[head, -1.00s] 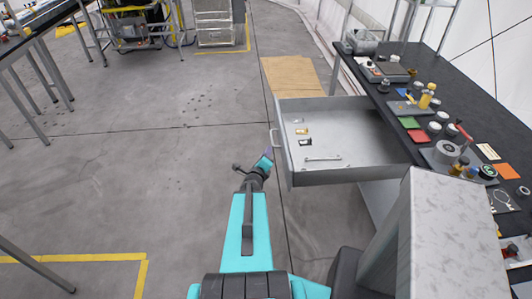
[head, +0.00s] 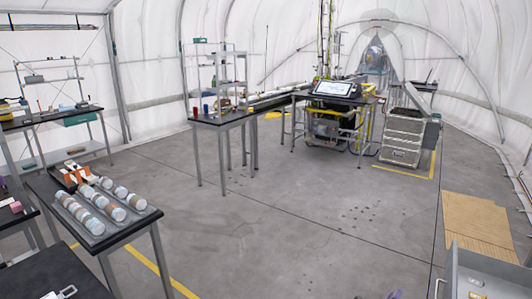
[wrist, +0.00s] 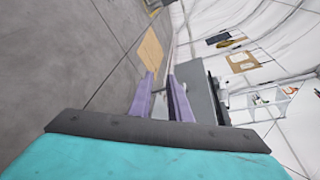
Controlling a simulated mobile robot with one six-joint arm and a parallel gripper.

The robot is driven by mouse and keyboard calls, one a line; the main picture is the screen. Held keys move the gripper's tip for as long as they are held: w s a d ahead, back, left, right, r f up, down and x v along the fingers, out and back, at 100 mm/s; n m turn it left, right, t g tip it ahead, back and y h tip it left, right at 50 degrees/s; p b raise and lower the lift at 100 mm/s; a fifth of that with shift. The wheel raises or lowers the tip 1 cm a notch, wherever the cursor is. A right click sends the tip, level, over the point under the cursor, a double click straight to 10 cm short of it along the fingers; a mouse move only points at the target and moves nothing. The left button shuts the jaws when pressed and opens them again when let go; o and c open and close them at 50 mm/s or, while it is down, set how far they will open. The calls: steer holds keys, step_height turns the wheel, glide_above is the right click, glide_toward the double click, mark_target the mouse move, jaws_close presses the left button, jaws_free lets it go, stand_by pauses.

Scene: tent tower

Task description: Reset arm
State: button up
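My gripper (wrist: 161,77) shows in the wrist view as two purple fingers standing apart, with nothing seen between them. Behind the fingers are the grey floor and a tan board (wrist: 151,46). In the head view only small purple tips of my gripper (head: 380,295) show at the bottom edge. The rest of my arm is out of that view. The open metal drawer (head: 488,268) is cut off at the bottom right of the head view, to the right of the tips.
The tan board (head: 478,225) lies flat on the floor beyond the drawer. A table with capped tubes (head: 98,238) stands at the left. The middle floor is clear.

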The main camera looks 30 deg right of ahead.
steer(key=w+a+f+n+t+y+b, duration=0.1)
steer(key=w+a+f+n+t+y, duration=0.25)
steer(key=w+a, duration=0.65)
steer(key=w+a+f+n+t+y, duration=0.2)
steer(key=w+a+f+n, duration=0.25)
steer(key=w+a, duration=0.6)
steer(key=w+a+f+n+y, duration=0.2)
steer(key=a+f+n, duration=0.15)
steer(key=a, duration=0.45)
steer(key=w+a+f+n+y+b, duration=0.1)
steer(key=a+f+n+y, duration=0.2)
steer(key=a, duration=0.5)
steer(key=w+a+f+n+y, duration=0.2)
steer(key=a+f, duration=0.3)
steer(key=a, duration=0.3)
steer(key=s+a+f+n+g+y, duration=0.2)
steer(key=s+a+f+n+g, duration=0.1)
steer(key=s+a+f+n, duration=0.4)
steer(key=s+a+f+n+g+y, duration=0.25)
steer(key=s+a+n+g, duration=0.2)
steer(key=a, duration=0.55)
steer(key=s+d+n+g+h+b, duration=0.1)
steer(key=s+n+g, duration=0.7)
steer(key=s, duration=1.1)
steer(key=r+n+h, duration=0.1)
steer(key=n, duration=0.2)
steer(key=shift+s+d, duration=0.25)
